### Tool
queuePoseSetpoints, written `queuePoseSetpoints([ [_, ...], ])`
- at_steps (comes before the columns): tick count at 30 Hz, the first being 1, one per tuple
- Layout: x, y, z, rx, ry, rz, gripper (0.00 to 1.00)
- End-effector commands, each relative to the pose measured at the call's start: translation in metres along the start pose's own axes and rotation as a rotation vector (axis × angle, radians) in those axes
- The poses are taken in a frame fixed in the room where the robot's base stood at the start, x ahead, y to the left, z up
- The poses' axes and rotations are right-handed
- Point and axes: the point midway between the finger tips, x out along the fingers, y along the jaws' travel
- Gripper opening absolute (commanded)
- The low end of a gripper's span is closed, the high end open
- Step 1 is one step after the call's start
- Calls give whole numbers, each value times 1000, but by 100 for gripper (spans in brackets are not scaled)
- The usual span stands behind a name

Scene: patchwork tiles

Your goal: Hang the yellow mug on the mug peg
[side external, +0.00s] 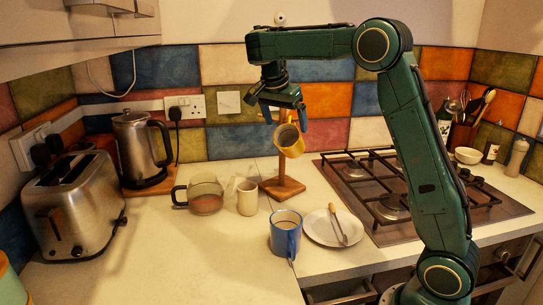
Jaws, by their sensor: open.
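The yellow mug (291,147) is off the counter at the wooden mug stand, tilted with its mouth facing up and left. The mug stand (283,188) has a square wooden base and an upright post, partly hidden behind the mug. The peg itself and the mug's handle cannot be made out, so I cannot tell whether the handle is around the peg. My gripper (285,117) is open just above the mug, pointing down, with its blue fingertips spread to either side of the mug's upper end. No grip on the mug shows.
A blue mug (285,235), a plate (322,228) with a utensil, a cream jug (247,198) and a glass pot (206,196) stand around the base. A kettle (139,150) and toaster (70,205) are left. The gas hob (415,200) is right. The front-left counter is clear.

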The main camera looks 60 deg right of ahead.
Motion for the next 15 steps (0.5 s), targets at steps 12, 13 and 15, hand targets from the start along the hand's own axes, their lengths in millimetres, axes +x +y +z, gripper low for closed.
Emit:
queuePoseSetpoints([
  [12, -28, 0, 26, -5, 0, -2, 93],
  [13, -30, 0, 30, -5, 0, -2, 93],
  [15, -34, 0, 41, -4, 0, -2, 93],
])
